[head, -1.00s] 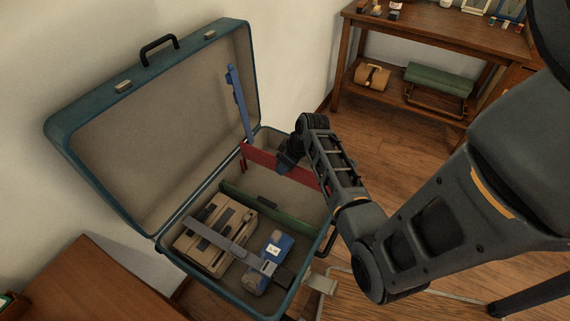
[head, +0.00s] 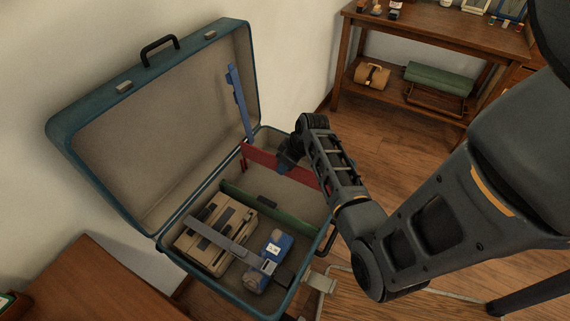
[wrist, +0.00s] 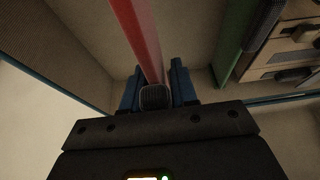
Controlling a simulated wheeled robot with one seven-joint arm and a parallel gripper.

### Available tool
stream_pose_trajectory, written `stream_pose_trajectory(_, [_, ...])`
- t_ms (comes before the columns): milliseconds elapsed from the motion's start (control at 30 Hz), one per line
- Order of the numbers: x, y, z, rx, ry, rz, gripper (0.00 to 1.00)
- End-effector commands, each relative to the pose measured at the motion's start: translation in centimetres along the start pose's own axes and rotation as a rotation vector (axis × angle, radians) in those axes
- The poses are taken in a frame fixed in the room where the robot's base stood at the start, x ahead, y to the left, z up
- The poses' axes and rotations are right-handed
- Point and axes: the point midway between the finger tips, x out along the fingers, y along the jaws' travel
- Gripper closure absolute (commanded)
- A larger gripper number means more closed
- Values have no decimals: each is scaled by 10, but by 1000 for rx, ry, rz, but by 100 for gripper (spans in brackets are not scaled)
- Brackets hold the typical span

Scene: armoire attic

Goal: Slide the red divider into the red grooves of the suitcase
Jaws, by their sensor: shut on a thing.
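The open teal suitcase (head: 181,251) stands with its lid leaning toward the wall. The red divider (head: 261,158) stands across the far part of its base, with its left end near the hinge side. It also shows as a long red strip in the wrist view (wrist: 138,35). My gripper (head: 286,166) is at the divider's upper middle. In the wrist view its blue fingers (wrist: 155,88) are on both sides of a dark grip on the divider, shut on it. Red marks (head: 242,167) show by the divider's left end. My arm hides its right end, and I cannot tell how deep it sits.
A green divider (head: 265,212) stands across the suitcase middle. A tan box (head: 205,255) and a blue item (head: 268,262) lie under a grey strap in the near part. A blue bar (head: 240,102) rises at the lid's right side. A wooden shelf table stands behind.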

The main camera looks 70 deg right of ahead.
Motion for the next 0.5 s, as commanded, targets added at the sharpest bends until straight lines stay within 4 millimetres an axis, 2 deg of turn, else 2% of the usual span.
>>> stream_pose_trajectory(500, [9, 0, 3, 0, 1, 0, 100])
